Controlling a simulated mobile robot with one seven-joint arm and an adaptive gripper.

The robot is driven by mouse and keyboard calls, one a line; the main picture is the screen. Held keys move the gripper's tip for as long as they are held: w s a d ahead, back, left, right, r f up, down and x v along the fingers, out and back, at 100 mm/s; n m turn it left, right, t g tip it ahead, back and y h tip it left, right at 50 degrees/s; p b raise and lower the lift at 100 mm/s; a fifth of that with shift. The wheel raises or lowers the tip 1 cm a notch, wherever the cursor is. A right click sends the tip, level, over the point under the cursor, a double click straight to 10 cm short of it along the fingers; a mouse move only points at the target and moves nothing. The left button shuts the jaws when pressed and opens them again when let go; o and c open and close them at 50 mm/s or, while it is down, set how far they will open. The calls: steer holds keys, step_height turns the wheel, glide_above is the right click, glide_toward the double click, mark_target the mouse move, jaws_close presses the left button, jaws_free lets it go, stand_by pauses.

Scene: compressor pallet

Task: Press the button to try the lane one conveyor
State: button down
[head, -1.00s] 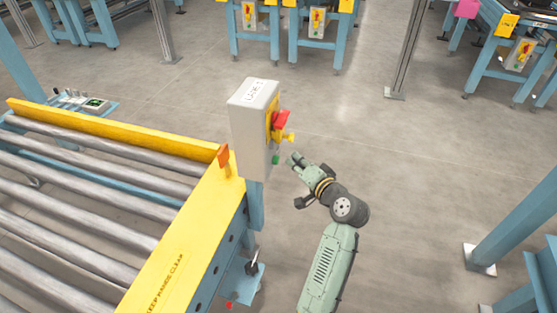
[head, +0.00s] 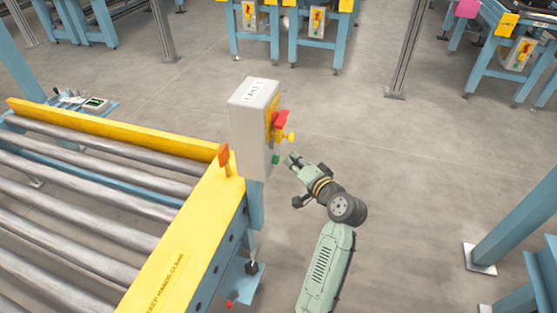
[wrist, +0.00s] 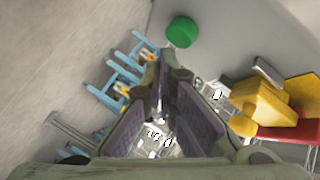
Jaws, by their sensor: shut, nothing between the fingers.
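In the wrist view the green button (wrist: 182,32) is at the top, beyond the fingertips, and the yellow and red parts (wrist: 265,108) are at the right. My gripper (head: 291,158) is shut and empty, just right of the green button, with a small gap visible between them.
The roller conveyor (head: 95,165) with a yellow frame lies to the left. An orange tab (head: 223,158) stands on its rail near the box. A blue post (head: 510,225) is at the right. Open floor (head: 400,160) lies between.

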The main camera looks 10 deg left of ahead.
steer(key=shift+a, duration=0.1)
stand_by(0.5)
steer(key=shift+a, duration=0.35)
steer(key=shift+w+a, duration=0.15)
steer(key=shift+a, duration=0.4)
stand_by(0.8)
steer(key=shift+d, duration=0.95)
steer(key=d, duration=0.2)
steer(key=s+d, duration=0.1)
steer(key=d, duration=0.2)
steer(key=shift+s, duration=0.15)
stand_by(0.7)
